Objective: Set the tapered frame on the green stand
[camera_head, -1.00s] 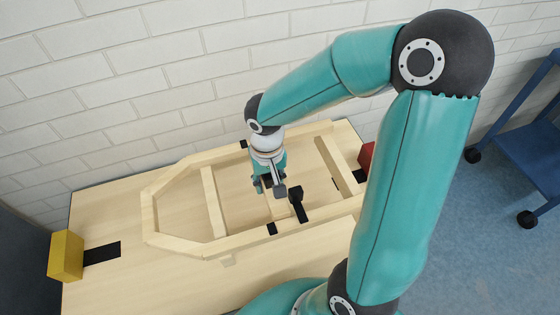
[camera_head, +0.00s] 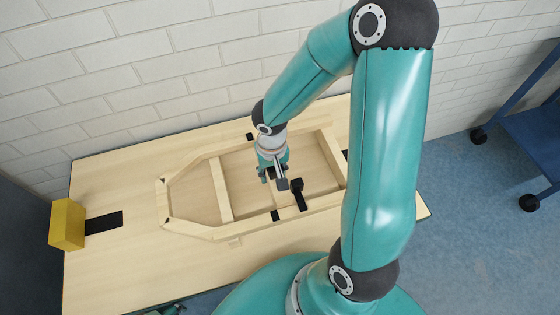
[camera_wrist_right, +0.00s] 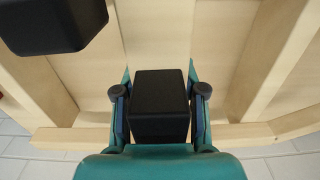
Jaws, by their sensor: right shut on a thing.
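The tapered frame (camera_head: 221,190) is pale wood, narrowing at its left end, with crossbars inside. It lies roughly level over the table's middle. In the right wrist view its pale bars (camera_wrist_right: 270,55) run beneath and beside the fingers. I cannot tell whether the frame touches anything below. No green stand is visible. A small teal part at the bottom edge may be my left gripper (camera_head: 170,309).
The wooden table (camera_head: 110,270) has free room at its left and front. A yellow block (camera_head: 67,224) with a black strip (camera_head: 104,222) stands at the left. A black block (camera_head: 297,185) stands close beside my right gripper. A brick wall (camera_head: 130,75) is behind; a blue cart (camera_head: 535,130) is right.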

